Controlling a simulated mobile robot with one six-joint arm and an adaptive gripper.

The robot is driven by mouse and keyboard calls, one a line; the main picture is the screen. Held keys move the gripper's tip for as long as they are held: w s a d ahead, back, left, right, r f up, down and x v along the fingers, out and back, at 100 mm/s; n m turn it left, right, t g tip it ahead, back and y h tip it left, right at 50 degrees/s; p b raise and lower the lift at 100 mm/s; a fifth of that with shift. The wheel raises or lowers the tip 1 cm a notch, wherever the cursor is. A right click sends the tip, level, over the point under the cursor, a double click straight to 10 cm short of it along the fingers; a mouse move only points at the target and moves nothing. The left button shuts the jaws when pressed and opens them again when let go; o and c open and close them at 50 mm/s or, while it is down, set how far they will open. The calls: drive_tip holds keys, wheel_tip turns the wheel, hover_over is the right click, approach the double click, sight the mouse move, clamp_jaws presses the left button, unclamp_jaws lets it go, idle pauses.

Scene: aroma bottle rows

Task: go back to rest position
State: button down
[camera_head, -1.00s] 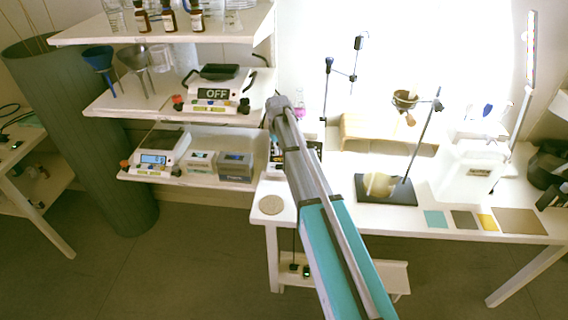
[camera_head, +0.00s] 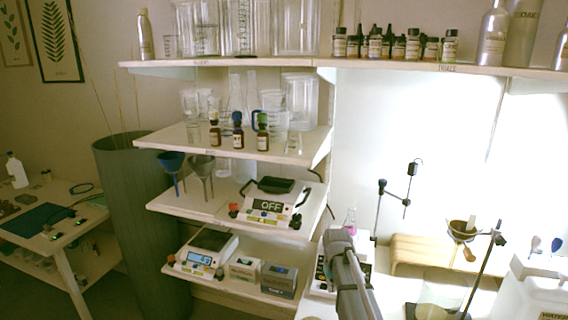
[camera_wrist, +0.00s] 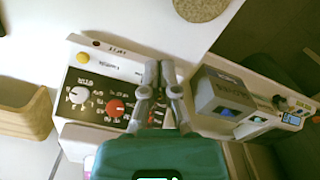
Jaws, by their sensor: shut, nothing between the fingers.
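My gripper shows in the wrist view (camera_wrist: 162,72), its two grey fingers together with nothing between them. It is above a white device with a black panel and knobs (camera_wrist: 92,92); I cannot tell how far above. In the head view my arm rises from the bottom, right of centre, in front of the same device (camera_head: 323,277). The fingers are hidden there behind my arm. Three small brown bottles stand on the second shelf (camera_head: 180,137). Several dark bottles (camera_head: 399,46) stand in a row on the top shelf (camera_head: 290,66).
Right of the fingers in the wrist view is a grey box (camera_wrist: 222,95). A wooden stand (camera_head: 420,254) and a dark ring stand (camera_head: 484,268) are on the bench to the right.

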drive_tip(key=s+r+m+p, duration=0.1)
drive_tip(key=s+r+p, duration=0.1)
drive_tip(key=s, duration=1.6)
drive_tip(key=shift+s+d+r, duration=0.15)
drive_tip(key=shift+d+r, duration=0.15)
drive_tip(key=shift+r, duration=0.1)
